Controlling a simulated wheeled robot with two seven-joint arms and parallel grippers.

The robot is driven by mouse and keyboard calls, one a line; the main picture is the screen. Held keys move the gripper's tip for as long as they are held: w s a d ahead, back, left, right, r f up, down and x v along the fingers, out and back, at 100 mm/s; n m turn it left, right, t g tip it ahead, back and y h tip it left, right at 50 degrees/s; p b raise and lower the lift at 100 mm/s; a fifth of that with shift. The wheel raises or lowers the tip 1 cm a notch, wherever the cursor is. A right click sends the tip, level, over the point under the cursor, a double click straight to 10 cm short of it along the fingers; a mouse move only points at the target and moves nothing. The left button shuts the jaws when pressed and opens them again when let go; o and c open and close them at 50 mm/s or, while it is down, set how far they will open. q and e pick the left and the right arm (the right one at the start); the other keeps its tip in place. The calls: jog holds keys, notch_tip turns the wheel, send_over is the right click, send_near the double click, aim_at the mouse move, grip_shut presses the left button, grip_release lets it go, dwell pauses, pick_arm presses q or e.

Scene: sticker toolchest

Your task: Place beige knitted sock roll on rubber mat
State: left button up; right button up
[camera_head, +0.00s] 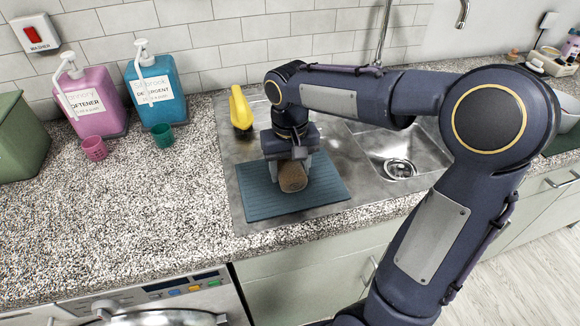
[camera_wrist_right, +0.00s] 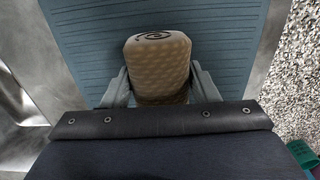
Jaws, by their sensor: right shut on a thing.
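The beige knitted sock roll (camera_head: 293,178) is between the fingers of my right gripper (camera_head: 288,168), which is shut on it. The right wrist view shows the roll (camera_wrist_right: 158,68) gripped from both sides by the fingers (camera_wrist_right: 160,88). The blue-grey ribbed rubber mat (camera_head: 262,204) lies on the sink's drainboard, and the roll is over its middle. The mat (camera_wrist_right: 90,35) also fills the background in the right wrist view. I cannot tell whether the roll touches the mat. My left gripper is in neither view.
A yellow bottle (camera_head: 241,107) stands behind the mat. The sink basin (camera_head: 410,145) is right of it. A pink softener dispenser (camera_head: 88,100), a blue detergent dispenser (camera_head: 155,92) and two small cups (camera_head: 94,148) stand at the left. The granite counter's front left (camera_head: 130,225) is clear.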

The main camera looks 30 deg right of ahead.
aim_at(289, 164)
jog(key=o, duration=1)
jog(key=shift+f, duration=0.1)
jog(key=shift+r, duration=0.3)
notch_tip(289, 164, up, 11)
jog(key=shift+f+p, duration=0.2)
jog(key=shift+p, duration=0.7)
jog(key=s+a+f+t+y, duration=0.2)
jog(key=s+f, duration=0.2)
jog(key=s, duration=0.5)
jog(key=s+a+f+n+t+y, duration=0.1)
jog(key=s+a+f+t, duration=0.1)
jog(key=s+f, duration=0.3)
jog(key=s+t, duration=0.1)
jog(key=s, duration=0.3)
jog(key=shift+a+f+t+y, duration=0.2)
jog(key=shift+t+y, duration=0.1)
jog(key=shift+y, duration=0.1)
